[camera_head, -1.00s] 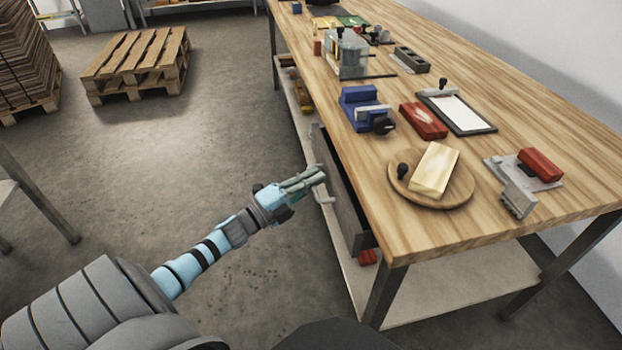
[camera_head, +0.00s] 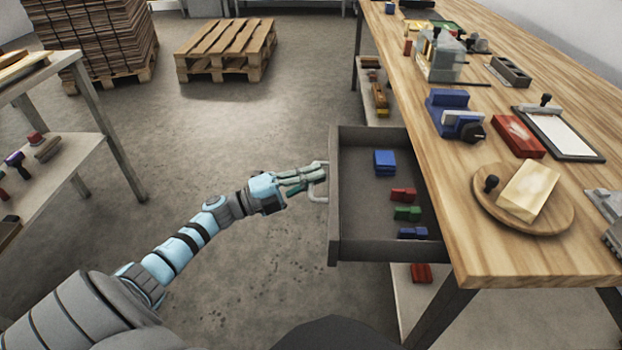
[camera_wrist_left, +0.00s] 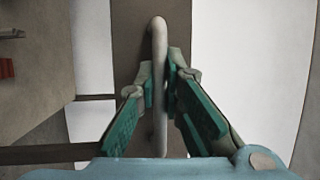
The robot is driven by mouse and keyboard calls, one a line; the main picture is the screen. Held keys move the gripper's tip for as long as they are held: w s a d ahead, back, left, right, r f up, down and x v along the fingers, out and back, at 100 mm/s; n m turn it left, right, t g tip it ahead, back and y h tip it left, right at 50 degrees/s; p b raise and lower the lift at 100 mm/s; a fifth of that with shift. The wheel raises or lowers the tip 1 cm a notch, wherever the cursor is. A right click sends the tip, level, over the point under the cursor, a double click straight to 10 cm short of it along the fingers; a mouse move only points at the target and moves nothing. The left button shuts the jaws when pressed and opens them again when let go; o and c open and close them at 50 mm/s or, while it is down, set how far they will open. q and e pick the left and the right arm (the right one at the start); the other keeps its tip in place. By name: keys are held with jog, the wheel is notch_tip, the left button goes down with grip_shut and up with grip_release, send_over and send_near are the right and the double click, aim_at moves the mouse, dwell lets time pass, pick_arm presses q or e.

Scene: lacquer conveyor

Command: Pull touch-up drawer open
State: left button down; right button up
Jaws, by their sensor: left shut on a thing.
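The grey touch-up drawer (camera_head: 382,249) sticks well out from under the workbench top, and its inside shows from above. In it lie a larger blue block (camera_head: 384,162), a red block (camera_head: 403,195), a green block (camera_head: 407,213) and a smaller blue block (camera_head: 413,232). The drawer handle (camera_head: 319,184) is a pale bar on its front. My left gripper (camera_head: 314,178) is shut on this handle. In the left wrist view the handle (camera_wrist_left: 159,40) runs between the two fingers. My right gripper is not in view.
The wooden workbench top (camera_head: 500,262) holds a blue vise (camera_head: 449,112), a round board (camera_head: 555,218) with a pale block, and a clipboard (camera_head: 560,132). A second table with shelf (camera_head: 85,155) stands at left. A pallet (camera_head: 225,50) lies behind. Floor left of the drawer is clear.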

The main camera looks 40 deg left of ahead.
pick_arm(q)
jog(key=c, duration=1.7)
grip_release()
jog(key=shift+a, duration=0.1)
jog(key=v, duration=1.2)
